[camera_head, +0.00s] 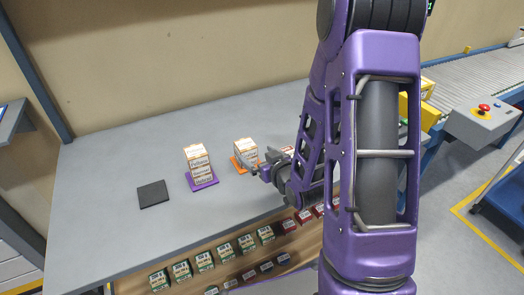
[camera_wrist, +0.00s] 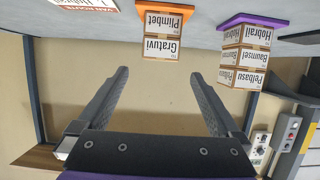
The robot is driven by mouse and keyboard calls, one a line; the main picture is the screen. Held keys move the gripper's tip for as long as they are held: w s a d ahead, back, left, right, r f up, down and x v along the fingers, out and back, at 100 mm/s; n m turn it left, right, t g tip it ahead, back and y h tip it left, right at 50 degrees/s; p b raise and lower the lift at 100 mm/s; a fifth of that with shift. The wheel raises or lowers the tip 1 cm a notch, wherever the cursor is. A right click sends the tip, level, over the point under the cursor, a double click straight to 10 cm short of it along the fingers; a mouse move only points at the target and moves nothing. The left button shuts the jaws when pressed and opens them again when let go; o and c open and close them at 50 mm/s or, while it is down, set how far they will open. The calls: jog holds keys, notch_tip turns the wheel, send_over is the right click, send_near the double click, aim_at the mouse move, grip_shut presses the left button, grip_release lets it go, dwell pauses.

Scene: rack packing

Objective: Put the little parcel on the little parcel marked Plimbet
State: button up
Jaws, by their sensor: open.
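A little parcel marked Plimbet (camera_wrist: 168,21) stands on an orange mat (camera_wrist: 180,5) in the wrist view, which is upside down. A little parcel that seems to read Gratuvi (camera_wrist: 162,47) rests on top of it, roughly lined up. In the head view this stack (camera_head: 245,151) stands on the orange mat (camera_head: 237,163), partly near my arm. My gripper (camera_wrist: 160,78) is open, with nothing between its fingers, and apart from the stack. In the head view my gripper (camera_head: 262,172) is just in front of the stack.
A stack of several parcels (camera_head: 198,160) stands on a purple mat (camera_head: 203,184), left of the orange one. A bare black mat (camera_head: 153,194) lies farther left. A red and white card (camera_head: 287,150) lies right of the stack. Small boxes (camera_head: 205,260) line the shelf in front.

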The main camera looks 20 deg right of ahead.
jog(key=p+v, duration=0.2)
jog(key=p, duration=0.2)
jog(key=shift+s+r, duration=0.1)
dwell(0.6)
